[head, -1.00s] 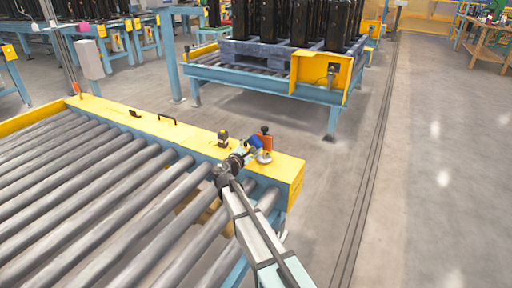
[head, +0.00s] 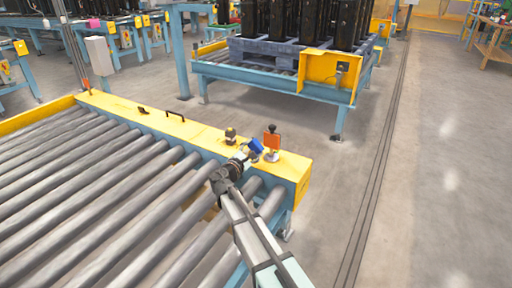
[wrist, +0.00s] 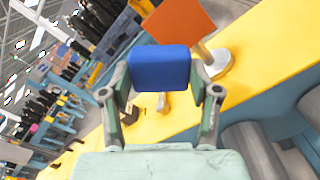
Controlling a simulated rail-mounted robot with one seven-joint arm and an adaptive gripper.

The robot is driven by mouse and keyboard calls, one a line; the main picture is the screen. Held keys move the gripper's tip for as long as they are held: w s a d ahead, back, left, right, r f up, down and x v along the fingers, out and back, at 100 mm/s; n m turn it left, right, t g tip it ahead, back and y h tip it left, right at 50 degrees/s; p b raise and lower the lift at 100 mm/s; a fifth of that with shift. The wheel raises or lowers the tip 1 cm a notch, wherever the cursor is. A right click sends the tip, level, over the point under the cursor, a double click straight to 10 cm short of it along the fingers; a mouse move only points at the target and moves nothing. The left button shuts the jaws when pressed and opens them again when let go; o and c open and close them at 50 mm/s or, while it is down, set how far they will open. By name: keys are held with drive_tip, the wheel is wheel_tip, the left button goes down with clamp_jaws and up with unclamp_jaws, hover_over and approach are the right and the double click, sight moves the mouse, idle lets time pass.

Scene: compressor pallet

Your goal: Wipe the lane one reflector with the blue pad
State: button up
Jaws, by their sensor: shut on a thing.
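The blue pad (wrist: 160,68) is held between the two fingers of my gripper (wrist: 160,90) in the wrist view. In the head view the blue pad (head: 254,146) shows at the tip of my gripper (head: 247,154), above the yellow beam at the conveyor's end. An orange square reflector (head: 271,138) stands on a short post with a round pale base, just right of the pad. In the wrist view the reflector (wrist: 180,22) is tilted in the picture, beyond and above the pad. Contact between pad and reflector cannot be told. No lane number is readable.
The yellow beam (head: 203,137) bounds the roller conveyor (head: 85,190). A small dark and yellow device (head: 230,136) stands on the beam left of my gripper, with a black handle (head: 171,115) farther left. A loaded pallet (head: 285,52) is behind. Open floor lies right.

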drive_tip(key=shift+s+a, duration=0.2)
drive_tip(key=shift+s, duration=0.25)
drive_tip(key=shift+v, duration=1.5)
